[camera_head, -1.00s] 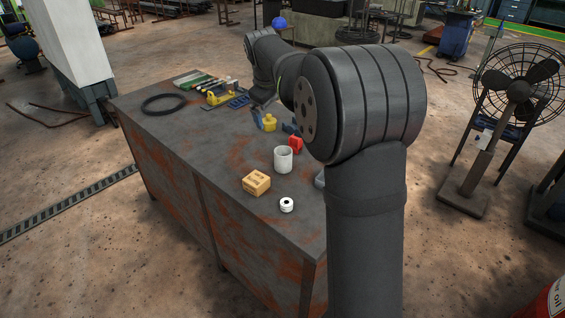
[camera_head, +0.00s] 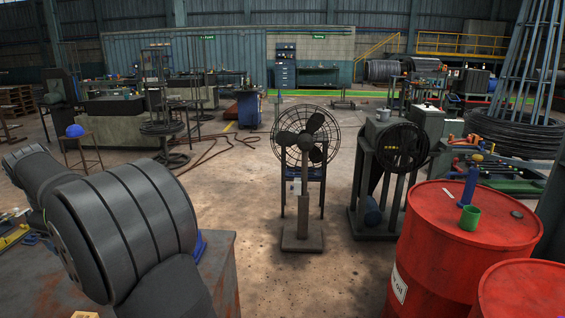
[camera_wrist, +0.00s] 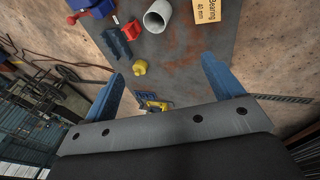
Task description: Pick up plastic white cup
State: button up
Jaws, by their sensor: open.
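The white cup (camera_wrist: 158,16) lies at the top middle of the wrist view on the grey workbench (camera_wrist: 185,50), its round opening showing. In the head view it does not show. My gripper (camera_wrist: 162,66) has two blue fingers spread wide apart, with nothing between them. The cup is beyond the fingertips in the wrist picture, not touched by them.
A bearing box (camera_wrist: 207,10), red object (camera_wrist: 132,29) and yellow object (camera_wrist: 140,67) lie near the cup.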

jog(key=s+a+f+m+y, duration=0.1)
jog(key=a+f+y, duration=0.15)
jog(key=f, duration=0.45)
jog(key=s+a+f+m+y, duration=0.1)
jog(key=a+f+m+y, duration=0.15)
jog(key=f, duration=0.45)
jog(key=w+d+f+m+t+y, duration=0.2)
jog(key=d+f+m+t, duration=0.4)
jog(key=d+f, duration=0.25)
jog(key=x, duration=1.1)
jog(key=shift+w+r, duration=0.2)
jog(key=shift+w, duration=0.05)
jog(key=x, duration=0.5)
jog(key=shift+w+r, duration=0.15)
